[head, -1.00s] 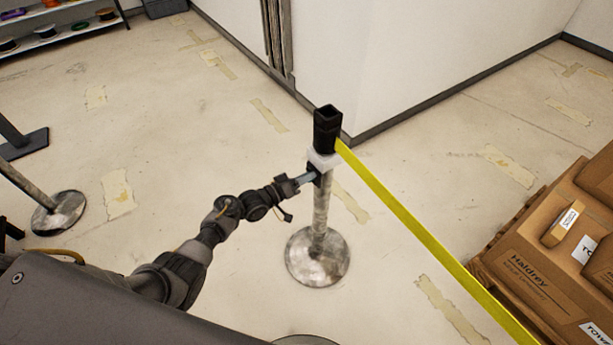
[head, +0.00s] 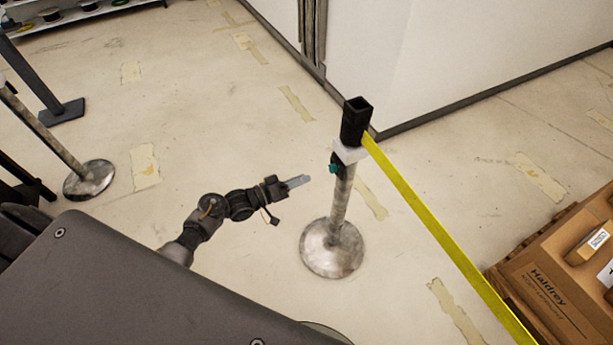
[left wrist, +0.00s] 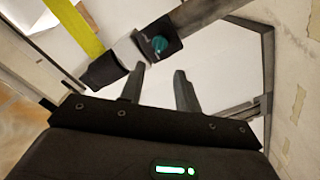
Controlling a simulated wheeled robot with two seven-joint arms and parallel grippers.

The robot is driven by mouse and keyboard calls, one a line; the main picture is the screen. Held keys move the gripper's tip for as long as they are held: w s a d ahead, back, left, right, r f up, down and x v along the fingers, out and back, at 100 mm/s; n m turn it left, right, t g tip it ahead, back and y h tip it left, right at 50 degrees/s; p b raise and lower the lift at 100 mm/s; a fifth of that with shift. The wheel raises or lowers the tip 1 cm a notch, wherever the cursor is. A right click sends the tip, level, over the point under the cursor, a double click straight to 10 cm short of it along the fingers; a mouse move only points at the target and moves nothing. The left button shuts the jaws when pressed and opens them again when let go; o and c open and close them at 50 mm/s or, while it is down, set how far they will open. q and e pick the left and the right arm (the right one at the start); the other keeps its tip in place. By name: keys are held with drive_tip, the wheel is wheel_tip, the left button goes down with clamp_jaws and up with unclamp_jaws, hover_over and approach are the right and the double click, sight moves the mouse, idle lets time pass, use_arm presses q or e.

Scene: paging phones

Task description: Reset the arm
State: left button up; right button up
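My left gripper (head: 299,181) points right toward the stanchion post (head: 343,195) and stands apart from it. In the left wrist view its two fingers (left wrist: 158,84) are spread with nothing between them. The post stands upright on a round base, with a black head and a white collar. A small black device with a teal knob (head: 334,168) sits on the post just below the collar. The knob also shows in the left wrist view (left wrist: 160,44), beyond the fingertips. My right gripper is not in view.
A yellow belt (head: 430,222) runs from the post head to the lower right. Cardboard boxes (head: 560,290) stand at the right. Another post's base (head: 90,180) is at the left. A white wall (head: 450,60) stands behind. The floor around the gripper is clear.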

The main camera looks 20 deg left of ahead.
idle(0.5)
use_arm(q)
drive_tip(key=s+a+f+m+g+y, duration=0.1)
drive_tip(key=s+a+f+y, duration=0.15)
drive_tip(key=f, duration=0.55)
drive_tip(key=s+a+f+m+g+y, duration=0.1)
drive_tip(key=s+a+f+g+y, duration=0.2)
drive_tip(key=f, duration=0.5)
drive_tip(key=s+a+f+y, duration=0.2)
drive_tip(key=s+f+y, duration=0.15)
drive_tip(key=f, duration=0.45)
drive_tip(key=s+f+m+g+y, duration=0.1)
drive_tip(key=s+f+g, duration=0.2)
drive_tip(key=s+f, duration=0.45)
drive_tip(key=s+f+g+y, duration=0.15)
drive_tip(key=s+f, duration=0.25)
drive_tip(key=s, duration=0.6)
drive_tip(key=s+d+f+g, duration=0.1)
drive_tip(key=s+f+g, duration=0.1)
drive_tip(key=s, duration=0.8)
drive_tip(key=s+d+f+g, duration=0.1)
drive_tip(key=s+g, duration=0.1)
drive_tip(key=s, duration=0.9)
drive_tip(key=shift+f+m+p, duration=0.4)
drive_tip(key=shift+p, duration=0.05)
